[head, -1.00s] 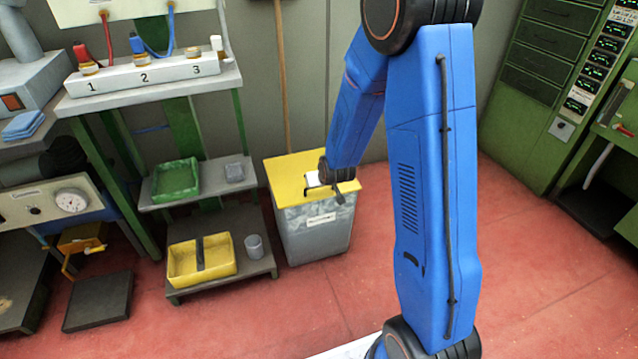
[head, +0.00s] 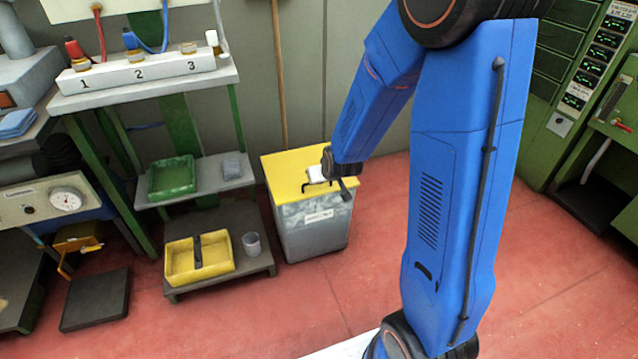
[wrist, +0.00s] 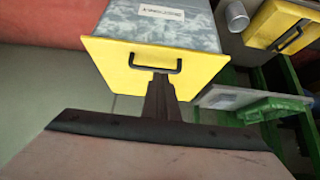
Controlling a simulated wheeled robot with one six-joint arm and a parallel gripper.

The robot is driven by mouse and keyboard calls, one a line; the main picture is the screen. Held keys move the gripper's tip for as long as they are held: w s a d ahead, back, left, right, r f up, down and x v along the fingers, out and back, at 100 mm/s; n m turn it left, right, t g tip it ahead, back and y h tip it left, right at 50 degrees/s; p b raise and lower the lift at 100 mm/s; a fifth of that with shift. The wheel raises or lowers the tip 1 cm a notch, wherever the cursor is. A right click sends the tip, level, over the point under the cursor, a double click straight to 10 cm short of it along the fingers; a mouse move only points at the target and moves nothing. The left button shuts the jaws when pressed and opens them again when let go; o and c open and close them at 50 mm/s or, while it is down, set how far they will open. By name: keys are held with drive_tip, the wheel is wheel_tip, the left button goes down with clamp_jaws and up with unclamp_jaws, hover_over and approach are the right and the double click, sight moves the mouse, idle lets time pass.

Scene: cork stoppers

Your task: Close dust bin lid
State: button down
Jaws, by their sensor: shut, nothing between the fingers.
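The dust bin (head: 312,232) is a grey metal box with a white label, standing on the red floor by the wall. Its yellow lid (head: 283,172) lies over the bin's top and looks flat, with no clear gap. My gripper (head: 318,176) is over the front part of the lid, partly hidden by my wrist. In the wrist view the lid (wrist: 110,62) has a black handle (wrist: 155,64) near its front edge. My gripper's dark fingers (wrist: 160,82) are together and empty, right at the handle; I cannot tell whether they touch it.
A broom handle (head: 280,80) leans on the wall behind the bin. The red floor (head: 290,310) in front is clear.

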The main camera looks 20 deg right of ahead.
drive_tip(key=shift+w+r+v, duration=0.1)
drive_tip(key=shift+w+v, duration=0.05)
drive_tip(key=shift+v, duration=1.2)
drive_tip(key=shift+w+r+v, duration=0.15)
drive_tip(key=shift+v, duration=1.15)
drive_tip(key=shift+s, duration=0.1)
drive_tip(key=s+r+g, duration=0.1)
drive_tip(key=s+r, duration=0.4)
drive_tip(key=s, duration=0.5)
drive_tip(key=s+d+r+g, duration=0.1)
drive_tip(key=s+r, duration=0.5)
drive_tip(key=s, duration=0.4)
drive_tip(key=s+r+g, duration=0.1)
drive_tip(key=s+r, duration=0.5)
drive_tip(key=s, duration=0.5)
drive_tip(key=shift+d+r, duration=0.2)
drive_tip(key=shift+s, duration=0.15)
